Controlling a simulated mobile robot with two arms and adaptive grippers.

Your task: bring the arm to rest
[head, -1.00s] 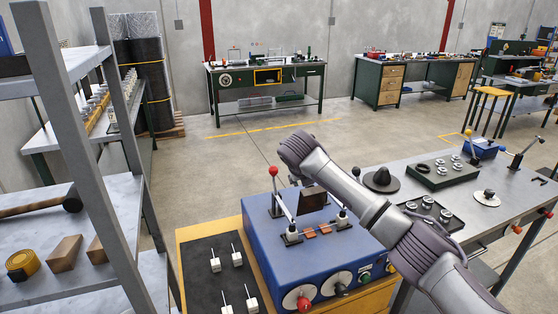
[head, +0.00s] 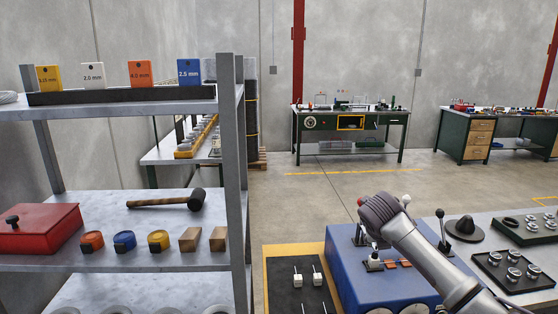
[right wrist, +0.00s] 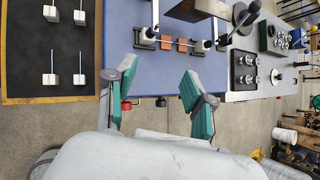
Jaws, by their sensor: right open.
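My right arm (head: 425,250) reaches in from the lower right in the head view, over the blue machine (head: 340,262). Its gripper is hidden there behind the arm. In the right wrist view my right gripper (right wrist: 160,82) is open, its two green-padded fingers apart with nothing between them. The fingers are near the front edge of the blue machine (right wrist: 121,35), with grey floor showing between and below them. My left gripper is in neither view.
A grey shelf (head: 100,262) at left holds a mallet (head: 168,201), a red box (head: 38,228), tape rolls and colored tags. A black mat (head: 282,288) with white-based pegs lies beside the machine. A grey bench with trays (head: 512,272) stands right. Open floor lies beyond.

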